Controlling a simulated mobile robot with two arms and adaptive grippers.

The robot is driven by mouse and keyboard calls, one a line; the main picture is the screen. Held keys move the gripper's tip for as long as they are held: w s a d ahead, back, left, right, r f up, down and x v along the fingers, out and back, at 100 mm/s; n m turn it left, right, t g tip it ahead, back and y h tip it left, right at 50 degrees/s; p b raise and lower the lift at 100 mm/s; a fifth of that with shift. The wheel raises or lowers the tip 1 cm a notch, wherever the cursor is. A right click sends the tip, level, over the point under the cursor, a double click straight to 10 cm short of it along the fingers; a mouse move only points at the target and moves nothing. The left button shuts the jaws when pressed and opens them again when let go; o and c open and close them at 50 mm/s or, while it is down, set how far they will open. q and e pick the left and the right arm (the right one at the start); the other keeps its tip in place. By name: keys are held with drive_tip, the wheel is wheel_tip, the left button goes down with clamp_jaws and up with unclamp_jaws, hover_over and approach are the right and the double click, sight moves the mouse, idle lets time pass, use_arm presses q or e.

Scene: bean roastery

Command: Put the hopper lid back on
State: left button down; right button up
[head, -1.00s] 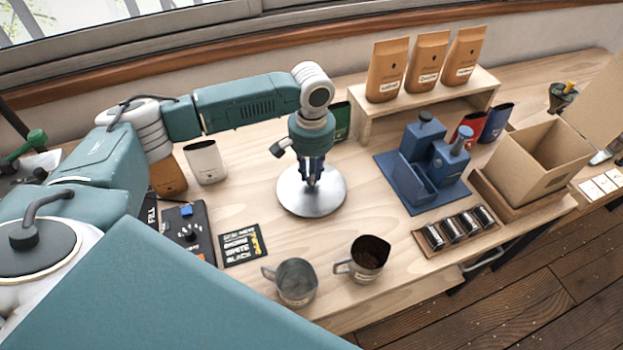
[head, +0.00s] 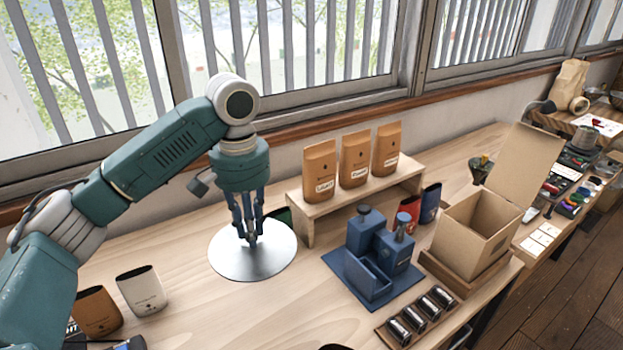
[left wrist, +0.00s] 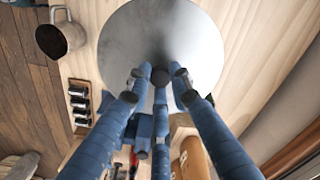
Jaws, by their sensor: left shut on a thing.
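The lid, a round silver metal disc (head: 228,262), is under my left gripper (head: 251,240) in the head view. The gripper's fingers are shut on its small centre knob. The disc looks level over the wooden table; I cannot tell how far it is above the surface. In the left wrist view the disc (left wrist: 205,30) fills the top middle, with the blue fingers (left wrist: 160,78) closed around its knob. I cannot make out the hopper in these frames. My right gripper is not in view.
A small shelf (head: 300,215) with three brown bags stands behind right. A blue device (head: 375,245), an open cardboard box (head: 480,235) and a rack of canisters (head: 420,315) stand right. A white pouch (head: 142,290) and brown pouch (head: 97,312) stand front left. A metal cup (left wrist: 62,35) shows in the wrist view.

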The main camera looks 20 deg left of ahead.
sight(258, 274)
use_arm(q)
drive_tip(key=s+d+f, duration=0.1)
drive_tip(key=s, duration=0.1)
drive_tip(key=s+d+f, duration=0.1)
drive_tip(key=s, duration=0.1)
drive_tip(key=s+d+f, duration=0.1)
drive_tip(key=s+d, duration=0.1)
drive_tip(key=shift+s+f, duration=0.3)
drive_tip(key=s+d+f, duration=0.3)
drive_tip(key=s, duration=0.6)
drive_tip(key=shift+s+f, duration=0.25)
drive_tip(key=shift+s, duration=0.05)
